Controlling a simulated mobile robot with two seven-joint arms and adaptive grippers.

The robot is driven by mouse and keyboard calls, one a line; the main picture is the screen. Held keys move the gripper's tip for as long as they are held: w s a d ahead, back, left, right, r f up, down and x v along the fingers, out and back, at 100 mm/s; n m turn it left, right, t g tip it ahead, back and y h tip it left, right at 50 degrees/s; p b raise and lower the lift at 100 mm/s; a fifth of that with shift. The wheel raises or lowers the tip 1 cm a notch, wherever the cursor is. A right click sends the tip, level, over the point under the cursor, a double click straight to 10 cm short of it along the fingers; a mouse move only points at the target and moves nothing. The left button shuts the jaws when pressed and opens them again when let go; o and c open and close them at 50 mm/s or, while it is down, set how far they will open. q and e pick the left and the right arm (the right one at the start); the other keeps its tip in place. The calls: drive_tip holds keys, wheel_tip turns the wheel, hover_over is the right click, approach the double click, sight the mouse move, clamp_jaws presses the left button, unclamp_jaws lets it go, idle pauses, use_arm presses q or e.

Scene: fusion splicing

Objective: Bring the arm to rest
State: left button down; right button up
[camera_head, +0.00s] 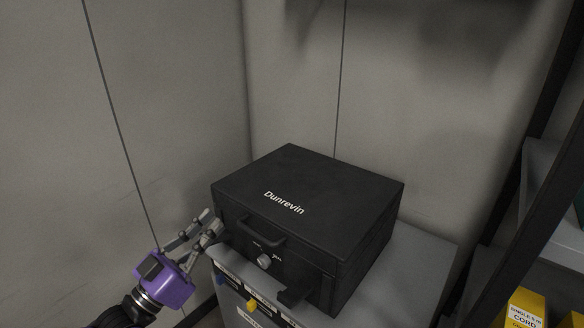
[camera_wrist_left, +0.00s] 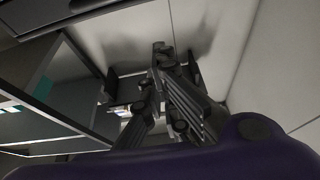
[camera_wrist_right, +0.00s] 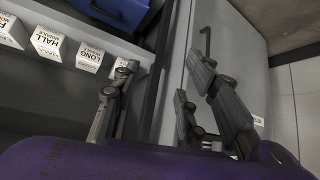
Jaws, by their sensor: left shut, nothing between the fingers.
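My left gripper (camera_head: 212,221) is in the lower left of the head view, beside the left front corner of a black case marked "Dunrevin" (camera_head: 310,195). Its fingers are together with nothing seen between them; whether they touch the case is hard to tell. In the left wrist view the left gripper's fingers (camera_wrist_left: 160,52) are close together, with wall and shelving behind. My right gripper is outside the head view. In the right wrist view the right gripper (camera_wrist_right: 162,68) has its fingers apart and nothing between them.
The case has a front handle (camera_head: 262,230) and a round knob (camera_head: 264,261). It stands on a grey cabinet (camera_head: 420,262) against the walls. Dark shelving with a yellow box (camera_head: 525,308) is at right. The right wrist view shows white labelled boxes (camera_wrist_right: 47,42) and a blue bin (camera_wrist_right: 115,10).

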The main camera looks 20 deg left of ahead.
use_arm(q)
drive_tip(key=s+d+f+g+y+p, duration=0.1)
drive_tip(key=s+d+f+g+y, duration=0.15)
drive_tip(key=f, duration=0.75)
drive_tip(key=s+d+f+g+y+p, duration=0.15)
drive_tip(key=s+f+g, duration=0.25)
drive_tip(key=f, duration=0.7)
drive_tip(key=s+d+f+n+g+y+p, duration=0.1)
drive_tip(key=s+d+f+g, duration=0.2)
drive_tip(key=s+f, duration=0.3)
drive_tip(key=s+d+f+n+g+y+p, duration=0.1)
drive_tip(key=s+d+f, duration=0.4)
drive_tip(key=s, duration=1)
drive_tip(key=shift+d+f+n+g+y+p, duration=0.25)
drive_tip(key=shift+f+n+g+y, duration=0.35)
drive_tip(key=shift+f+n+g, duration=0.3)
use_arm(e)
drive_tip(key=r, duration=0.3)
drive_tip(key=a+r, duration=0.1)
drive_tip(key=shift+w+r, duration=0.2)
drive_tip(key=shift+w, duration=0.05)
drive_tip(key=shift+w, duration=0.15)
drive_tip(key=shift+w+a+r, duration=0.15)
drive_tip(key=shift+w+r, duration=0.05)
drive_tip(key=shift+w, duration=0.25)
